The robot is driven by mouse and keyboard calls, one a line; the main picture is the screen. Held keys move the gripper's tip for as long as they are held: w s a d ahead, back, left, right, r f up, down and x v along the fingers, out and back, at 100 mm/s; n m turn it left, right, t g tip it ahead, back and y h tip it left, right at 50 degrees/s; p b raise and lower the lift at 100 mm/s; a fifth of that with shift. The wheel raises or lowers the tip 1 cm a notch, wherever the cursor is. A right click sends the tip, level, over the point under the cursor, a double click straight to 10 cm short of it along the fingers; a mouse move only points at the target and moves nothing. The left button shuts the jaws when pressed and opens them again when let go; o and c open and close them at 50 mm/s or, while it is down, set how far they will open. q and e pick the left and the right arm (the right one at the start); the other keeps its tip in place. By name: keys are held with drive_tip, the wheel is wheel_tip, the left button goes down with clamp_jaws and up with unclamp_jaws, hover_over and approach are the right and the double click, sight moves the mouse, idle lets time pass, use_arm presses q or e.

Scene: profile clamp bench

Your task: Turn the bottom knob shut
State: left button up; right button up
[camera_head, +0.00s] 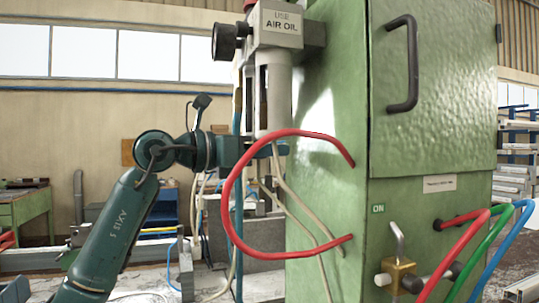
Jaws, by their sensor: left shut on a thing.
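My left gripper (276,149) comes in from the left and is at the lower end of these bowls. It is shut on what appears to be the bottom knob under the bowls. The fingers and the red hose hide the knob, so its turn position cannot be seen. My right gripper is not in view.
The green cabinet (435,130) fills the right side. A red hose (232,200) loops from the cabinet in front of my gripper. A black knob (226,42) sticks out left of the air unit. A brass valve (397,275) with a lever and coloured hoses are low on the right.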

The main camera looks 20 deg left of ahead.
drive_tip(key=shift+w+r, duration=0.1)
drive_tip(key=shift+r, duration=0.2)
use_arm(q)
drive_tip(key=o, duration=1)
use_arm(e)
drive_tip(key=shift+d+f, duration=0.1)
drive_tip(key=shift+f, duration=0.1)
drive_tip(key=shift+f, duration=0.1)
use_arm(q)
drive_tip(key=shift+s+a, duration=0.2)
drive_tip(key=shift+a, duration=0.05)
drive_tip(key=shift+b+v, duration=1.8)
drive_tip(key=shift+v, duration=4.45)
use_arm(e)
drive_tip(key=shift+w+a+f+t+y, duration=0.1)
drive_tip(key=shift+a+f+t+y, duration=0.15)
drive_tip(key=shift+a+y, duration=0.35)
use_arm(q)
drive_tip(key=shift+s, duration=0.15)
